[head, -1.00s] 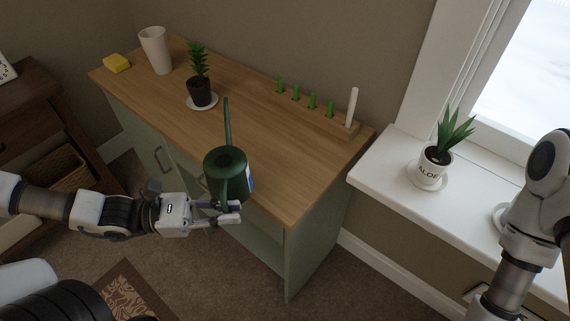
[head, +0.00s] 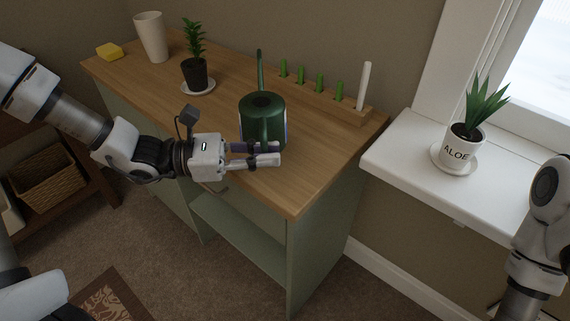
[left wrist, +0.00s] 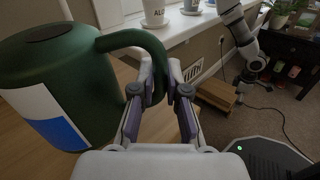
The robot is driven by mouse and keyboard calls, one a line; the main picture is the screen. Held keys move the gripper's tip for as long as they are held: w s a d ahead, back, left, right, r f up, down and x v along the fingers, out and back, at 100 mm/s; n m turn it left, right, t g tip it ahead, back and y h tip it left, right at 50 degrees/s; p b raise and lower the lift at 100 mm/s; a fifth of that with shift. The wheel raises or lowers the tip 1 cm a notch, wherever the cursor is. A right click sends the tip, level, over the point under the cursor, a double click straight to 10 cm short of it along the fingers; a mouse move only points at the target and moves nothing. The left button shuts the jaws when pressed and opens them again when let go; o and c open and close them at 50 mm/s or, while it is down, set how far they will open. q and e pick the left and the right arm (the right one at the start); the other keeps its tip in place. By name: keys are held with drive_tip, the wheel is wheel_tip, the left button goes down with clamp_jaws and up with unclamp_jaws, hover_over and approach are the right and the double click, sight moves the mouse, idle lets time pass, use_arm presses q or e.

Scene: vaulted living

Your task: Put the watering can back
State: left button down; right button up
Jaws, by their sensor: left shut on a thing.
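The dark green watering can (head: 262,112) is upright at the right part of the wooden cabinet top (head: 310,165), its long spout pointing to the back. Whether its base touches the wood I cannot tell. My left gripper (head: 268,154) is shut on the can's handle from the front. In the left wrist view, the can (left wrist: 62,85) fills the left side and its handle runs between my fingers (left wrist: 160,90). My right arm stands at the right edge of the head view; its gripper is too small to judge in the left wrist view.
A potted plant (head: 195,72) on a saucer, a white vase (head: 152,38) and a yellow sponge (head: 109,51) stand at the back left. A wooden holder (head: 343,108) with green pieces and a white stick lines the back edge. An aloe pot (head: 459,154) sits on the sill.

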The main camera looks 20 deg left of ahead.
use_arm(q)
drive_tip(key=w, duration=0.1)
drive_tip(key=w+d, duration=0.1)
drive_tip(key=w, duration=0.1)
drive_tip(key=w+d, duration=0.1)
drive_tip(key=w, duration=0.1)
drive_tip(key=shift+f+b, duration=0.3)
drive_tip(key=shift+w+f, duration=0.1)
drive_tip(key=shift+f, duration=0.15)
wheel_tip(320, 180, down, 3)
drive_tip(key=shift+r+b, duration=0.15)
drive_tip(key=shift+b, duration=0.3)
drive_tip(key=shift+f, duration=0.2)
drive_tip(key=c, duration=1.6)
unclamp_jaws()
drive_tip(key=shift+f, duration=0.1)
drive_tip(key=o, duration=0.4)
